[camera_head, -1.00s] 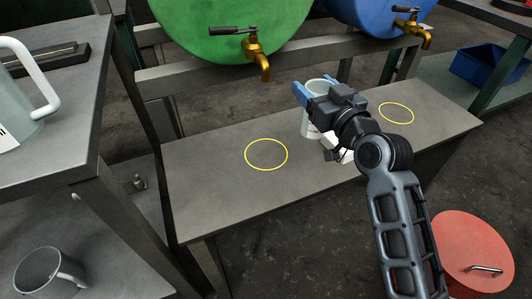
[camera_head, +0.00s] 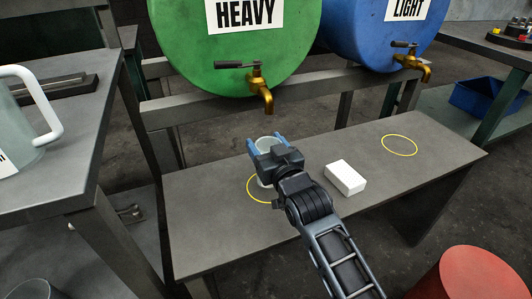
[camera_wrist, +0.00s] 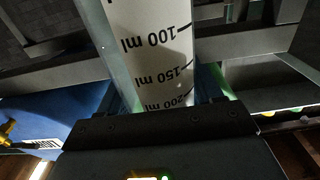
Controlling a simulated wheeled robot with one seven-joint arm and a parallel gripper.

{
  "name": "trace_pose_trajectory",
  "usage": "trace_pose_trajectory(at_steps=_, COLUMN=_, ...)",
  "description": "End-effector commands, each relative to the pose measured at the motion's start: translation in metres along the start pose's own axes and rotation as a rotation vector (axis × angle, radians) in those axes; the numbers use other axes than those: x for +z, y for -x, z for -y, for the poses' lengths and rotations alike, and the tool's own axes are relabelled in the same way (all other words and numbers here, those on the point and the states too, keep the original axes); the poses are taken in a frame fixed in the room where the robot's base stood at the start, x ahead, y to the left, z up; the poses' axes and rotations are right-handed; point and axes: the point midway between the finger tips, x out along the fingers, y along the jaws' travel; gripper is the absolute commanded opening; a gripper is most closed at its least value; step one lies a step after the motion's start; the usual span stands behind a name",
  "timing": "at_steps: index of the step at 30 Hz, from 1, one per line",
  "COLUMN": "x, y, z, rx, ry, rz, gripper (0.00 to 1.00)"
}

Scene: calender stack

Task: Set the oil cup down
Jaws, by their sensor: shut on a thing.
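The oil cup (camera_head: 264,181) is a pale cup held in my gripper (camera_head: 266,147). The blue fingers are shut on its sides near the rim. In the head view it looks about upright, over the right part of the left yellow ring (camera_head: 249,194), in front of the green drum's brass tap (camera_head: 262,88). My gripper hides part of the cup and ring; I cannot tell whether the cup's base touches the bench (camera_head: 215,230). In the wrist view the cup's wall (camera_wrist: 150,45) fills the middle, with printed marks of 100, 150 and 200 ml.
A white block (camera_head: 345,178) lies on the bench right of my gripper. A second yellow ring (camera_head: 399,145) is empty at right. The green HEAVY drum (camera_head: 235,45) and blue LIGHT drum (camera_head: 375,40) stand behind. A large jug (camera_head: 25,135) is on the left table.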

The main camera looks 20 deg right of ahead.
Motion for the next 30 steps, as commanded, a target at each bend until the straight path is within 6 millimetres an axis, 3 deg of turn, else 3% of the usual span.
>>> trace_pose_trajectory(at_steps=3, x=0.019, y=0.000, z=0.000, rx=0.000, ry=0.000, rz=0.001, gripper=0.20)
trace_pose_trajectory(at_steps=15, x=0.023, y=0.000, z=0.000, rx=0.000, ry=0.000, rz=-0.001, gripper=0.20)
trace_pose_trajectory(at_steps=16, x=0.023, y=0.000, z=0.000, rx=0.000, ry=0.000, rz=-0.001, gripper=0.66)
trace_pose_trajectory(at_steps=24, x=0.023, y=0.000, z=0.000, rx=0.000, ry=0.000, rz=0.001, gripper=0.90)
trace_pose_trajectory(at_steps=30, x=0.023, y=0.000, z=0.000, rx=0.000, ry=0.000, rz=0.001, gripper=0.90)
